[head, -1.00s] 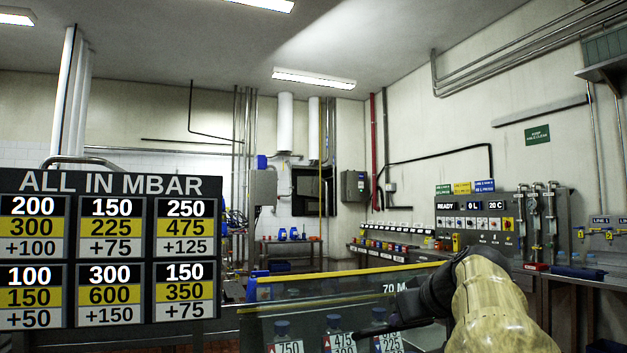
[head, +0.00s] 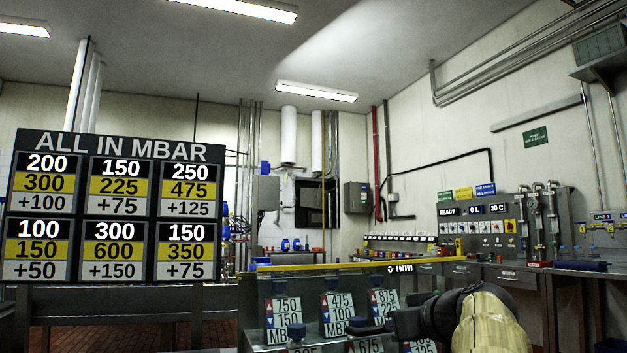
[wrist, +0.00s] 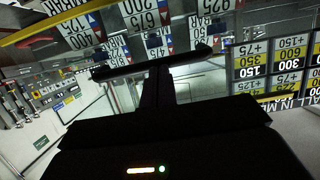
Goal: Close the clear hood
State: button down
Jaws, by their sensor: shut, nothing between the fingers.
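The clear hood (head: 350,278) is a see-through panel with a yellow upper edge (head: 360,266), low in the middle of the head view. White number plates and blue-topped valves show below this edge. In the wrist view, a yellow edge (wrist: 45,22) crosses the upper left, with number plates beside it. My gripper (head: 362,327) reaches in from the right, in front of the plates and below the yellow edge. It is dark, shut and empty. It also shows in the wrist view (wrist: 155,62). I cannot tell whether it touches the hood.
A number board headed ALL IN MBAR (head: 118,205) stands at the left. A control panel (head: 478,225) and a bench (head: 590,268) stand at the right against the wall. A small plate (head: 282,318) reading 750 and 150 is among those below the yellow edge.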

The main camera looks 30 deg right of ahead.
notch_tip(320, 180, down, 8)
jog(key=w+b, duration=0.1)
jog(key=b, duration=0.6)
jog(key=shift+w+d+f, duration=0.15)
jog(key=shift+w+f, duration=0.05)
jog(key=shift+w, duration=0.05)
jog(key=shift+f, duration=0.15)
jog(key=s+f+b+v, duration=0.1)
jog(key=b+v, duration=0.3)
jog(key=v, duration=0.7)
jog(key=shift+s+f, duration=0.3)
jog(key=shift+f, duration=0.4)
jog(key=shift+w, duration=0.25)
